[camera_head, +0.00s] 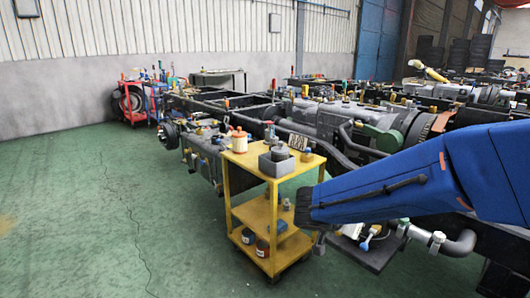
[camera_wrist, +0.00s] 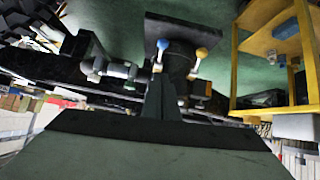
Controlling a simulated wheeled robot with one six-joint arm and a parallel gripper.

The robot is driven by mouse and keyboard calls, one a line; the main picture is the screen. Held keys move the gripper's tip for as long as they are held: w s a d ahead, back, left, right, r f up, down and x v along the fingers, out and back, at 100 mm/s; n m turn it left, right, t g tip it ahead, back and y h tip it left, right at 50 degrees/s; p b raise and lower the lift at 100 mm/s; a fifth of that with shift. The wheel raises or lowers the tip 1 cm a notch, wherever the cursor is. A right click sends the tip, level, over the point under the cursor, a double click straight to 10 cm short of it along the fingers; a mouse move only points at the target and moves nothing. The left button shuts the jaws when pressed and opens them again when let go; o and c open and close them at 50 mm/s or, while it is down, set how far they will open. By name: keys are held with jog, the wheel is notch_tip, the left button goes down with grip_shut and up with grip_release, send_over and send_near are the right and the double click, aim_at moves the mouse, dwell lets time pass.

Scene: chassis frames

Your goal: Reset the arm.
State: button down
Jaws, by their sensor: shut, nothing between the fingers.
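My blue arm (camera_head: 390,190) reaches in from the right edge in the head view and slopes down to the left. My gripper (camera_head: 319,244) shows as a small grey tip below the arm's dark end, just right of the yellow cart. In the wrist view my gripper (camera_wrist: 160,85) is a dark narrow wedge at the middle, its fingers together with nothing seen between them. Behind it are a dark plate and fittings with a blue and a yellow ball end (camera_wrist: 202,53). I cannot tell whether the gripper touches them.
A long truck chassis (camera_head: 340,120) runs behind. Green floor (camera_head: 90,210) at left is clear.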

jog(key=s+r+n+g+y, duration=0.1)
jog(key=s+n+y, duration=0.7)
jog(key=s, duration=1.5)
jog(key=shift+s+a+r+n, duration=0.15)
jog(key=shift+s+r+n, duration=0.05)
jog(key=shift+r+n, duration=0.6)
jog(key=shift+f, duration=0.1)
